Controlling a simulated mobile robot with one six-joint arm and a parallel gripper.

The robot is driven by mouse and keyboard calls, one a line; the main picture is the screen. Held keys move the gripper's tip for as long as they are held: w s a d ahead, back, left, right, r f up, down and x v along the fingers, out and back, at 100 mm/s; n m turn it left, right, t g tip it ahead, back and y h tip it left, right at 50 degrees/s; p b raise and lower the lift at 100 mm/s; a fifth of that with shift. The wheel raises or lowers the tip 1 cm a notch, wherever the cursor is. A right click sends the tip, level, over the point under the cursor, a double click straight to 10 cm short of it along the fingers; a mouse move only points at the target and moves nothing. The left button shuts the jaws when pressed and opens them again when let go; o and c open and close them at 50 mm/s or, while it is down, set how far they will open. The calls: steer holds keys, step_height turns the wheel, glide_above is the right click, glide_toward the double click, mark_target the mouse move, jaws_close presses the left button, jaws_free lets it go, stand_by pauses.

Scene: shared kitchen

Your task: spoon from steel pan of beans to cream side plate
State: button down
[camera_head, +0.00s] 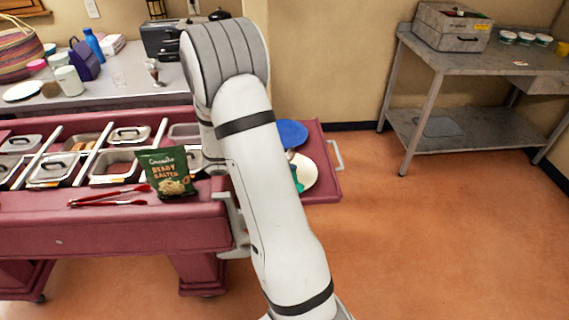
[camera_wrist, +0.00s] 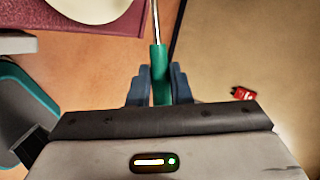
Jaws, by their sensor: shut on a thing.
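My gripper (camera_wrist: 160,90) is shut on the green handle of a spoon (camera_wrist: 158,58) in the wrist view. Its thin metal shaft runs up out of the frame, so the bowl is not seen. Part of the green handle (camera_head: 297,178) shows beside my arm in the head view, where my gripper is hidden. The cream side plate (camera_head: 308,173) lies on the cart's right shelf, partly behind my arm. Its edge also shows at the top left of the wrist view (camera_wrist: 88,8). Steel pans (camera_head: 113,168) sit in the red cart; I cannot tell which holds beans.
A blue plate (camera_head: 292,132) lies behind the cream plate. A green crisp packet (camera_head: 166,172) and red tongs (camera_head: 108,197) are on the cart's front ledge. A steel table (camera_head: 455,60) stands at the back right. The floor between is clear.

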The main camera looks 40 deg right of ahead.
steer(key=r+y+p, duration=0.1)
steer(key=p, duration=0.2)
steer(key=r+m+y+p, duration=0.1)
steer(key=y+p, duration=0.1)
steer(key=p, duration=0.1)
steer(key=d+r+m+t+y+p, duration=0.1)
steer(key=p, duration=0.3)
steer(key=shift+s+r+y, duration=0.1)
steer(key=shift+r+y, duration=0.2)
steer(key=shift+y, duration=0.1)
steer(key=shift+d+r+m+t+y, duration=0.3)
steer(key=shift+r+m+y, duration=0.15)
steer(key=shift+y, duration=0.45)
steer(key=shift+s+d+r+m+y, duration=0.25)
steer(key=shift+r+m+y, duration=0.1)
steer(key=shift+r+y, duration=0.2)
steer(key=shift+d+r+m+t+y, duration=0.1)
steer(key=shift+r+m+t+y, duration=0.3)
steer(key=shift+r+t+y, duration=0.35)
steer(key=shift+f, duration=0.1)
